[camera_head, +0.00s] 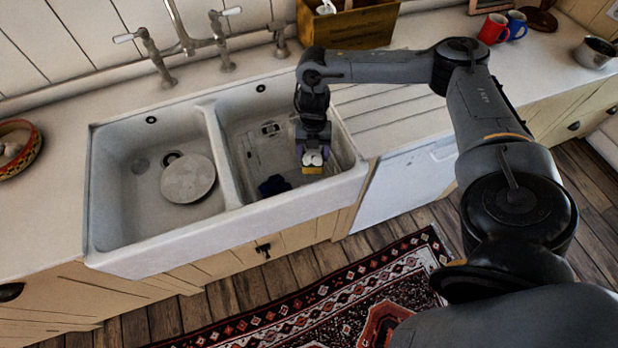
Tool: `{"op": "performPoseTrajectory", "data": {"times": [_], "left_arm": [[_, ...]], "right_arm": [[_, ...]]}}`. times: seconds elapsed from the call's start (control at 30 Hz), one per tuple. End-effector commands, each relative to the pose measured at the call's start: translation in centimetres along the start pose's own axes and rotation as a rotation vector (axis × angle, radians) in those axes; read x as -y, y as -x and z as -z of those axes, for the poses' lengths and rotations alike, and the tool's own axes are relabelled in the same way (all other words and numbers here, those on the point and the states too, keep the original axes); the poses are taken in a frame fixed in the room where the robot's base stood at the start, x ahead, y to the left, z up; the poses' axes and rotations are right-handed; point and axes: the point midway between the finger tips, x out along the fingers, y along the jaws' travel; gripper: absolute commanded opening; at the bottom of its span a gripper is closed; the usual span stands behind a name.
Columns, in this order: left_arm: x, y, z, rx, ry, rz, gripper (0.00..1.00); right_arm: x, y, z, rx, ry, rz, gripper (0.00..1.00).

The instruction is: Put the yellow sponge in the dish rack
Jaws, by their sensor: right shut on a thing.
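My right gripper (313,160) is low inside the right basin of the white double sink (262,205), pointing down. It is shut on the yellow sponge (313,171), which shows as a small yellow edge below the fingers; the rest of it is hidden. A pale, thin-lined shape (262,146), perhaps the dish rack, lies in the same basin to the left of the gripper. I cannot make it out clearly. My left gripper is not in view.
A round plate (188,179) is in the left basin. Taps (184,40) and a wooden box (358,27) stand behind the sink. The drainboard (395,115) to the right is clear.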

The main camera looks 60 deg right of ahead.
Motion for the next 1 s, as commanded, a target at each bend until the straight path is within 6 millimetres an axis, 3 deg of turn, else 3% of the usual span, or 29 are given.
{"op": "performPoseTrajectory", "data": {"times": [0.1, 0.3, 0.67, 1.0], "left_arm": [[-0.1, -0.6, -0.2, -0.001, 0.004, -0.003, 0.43], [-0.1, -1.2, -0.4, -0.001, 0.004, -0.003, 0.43], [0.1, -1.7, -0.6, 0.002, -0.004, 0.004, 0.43], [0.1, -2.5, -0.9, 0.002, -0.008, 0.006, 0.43]], "right_arm": [[0.0, -3.1, -0.4, -0.001, 0.000, 0.001, 0.41], [0.0, -6.8, -1.0, 0.000, 0.000, 0.001, 0.41], [0.0, -8.9, -1.3, 0.000, 0.000, 0.000, 0.41], [0.0, -12.7, -1.9, 0.001, 0.000, 0.000, 0.41]]}}
